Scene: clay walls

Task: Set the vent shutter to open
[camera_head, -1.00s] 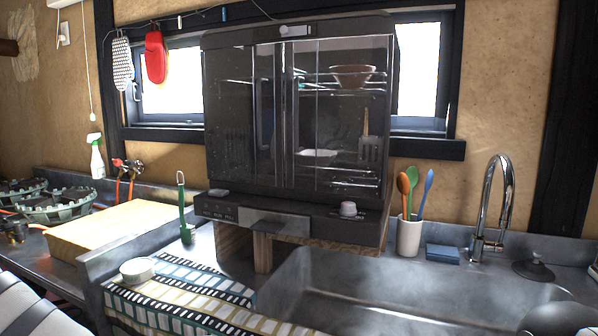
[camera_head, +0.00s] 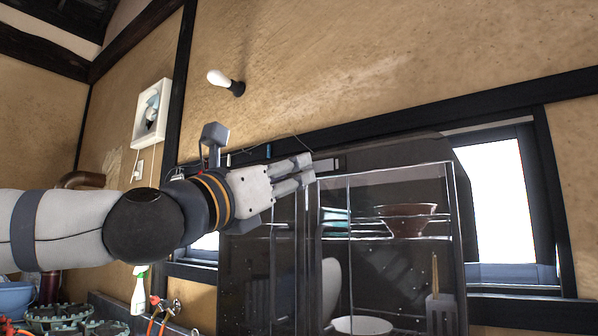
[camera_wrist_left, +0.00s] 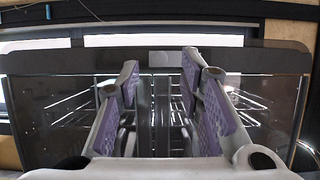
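The dark dish cabinet (camera_head: 390,250) with clear doors stands below and right of my left gripper (camera_head: 307,170). A small grey plate (camera_head: 327,165), which looks like the vent shutter, sits at the cabinet's top front edge. It also shows in the left wrist view (camera_wrist_left: 165,57), beyond the fingertips. My left gripper is open and empty, its fingers pointing right towards the plate in the head view. In the left wrist view the gripper (camera_wrist_left: 160,68) has its purple pads wide apart. Contact with the plate cannot be told. The shutter's setting cannot be read. My right gripper is out of view.
A bowl (camera_head: 405,218) and other dishes are inside the cabinet. A window (camera_head: 497,205) is at the right. A lamp bulb (camera_head: 220,78) sticks out from the clay wall above my arm. A white wall fan (camera_head: 151,113) hangs at the left. A spray bottle (camera_head: 138,290) stands below.

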